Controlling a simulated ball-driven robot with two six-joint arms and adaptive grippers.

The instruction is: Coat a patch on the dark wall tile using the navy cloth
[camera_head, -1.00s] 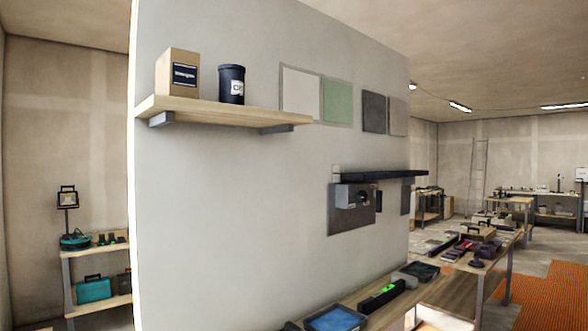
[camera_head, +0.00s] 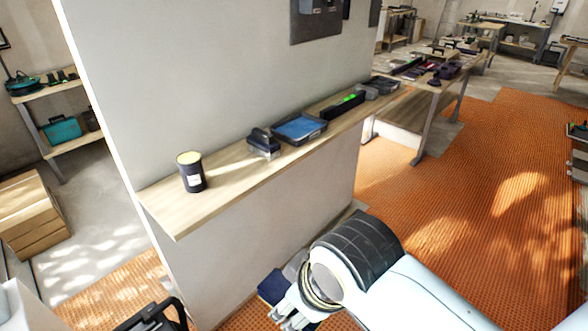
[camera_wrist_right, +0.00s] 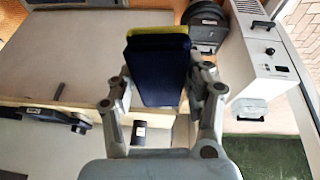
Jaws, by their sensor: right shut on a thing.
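The navy cloth (camera_wrist_right: 160,72) looks like a flat navy pad with a yellow edge. In the right wrist view it sits between the two fingers of my right gripper (camera_wrist_right: 160,88), which is shut on it. In the head view the gripper (camera_head: 284,302) is low, in front of the shelf, and part of the navy cloth (camera_head: 272,287) shows at its left. The dark wall tile (camera_head: 312,28) is at the top of the head view, well above and away from the gripper. Its upper part is cut off, and a grey box covers some of it. My left gripper is not seen.
A wooden ledge (camera_head: 222,192) runs along the wall. On it are a dark jar (camera_head: 191,173), a small dark block (camera_head: 263,143), a blue-filled tray (camera_head: 299,128) and a level with green (camera_head: 345,104). Orange matting (camera_head: 455,170) covers the free floor at right.

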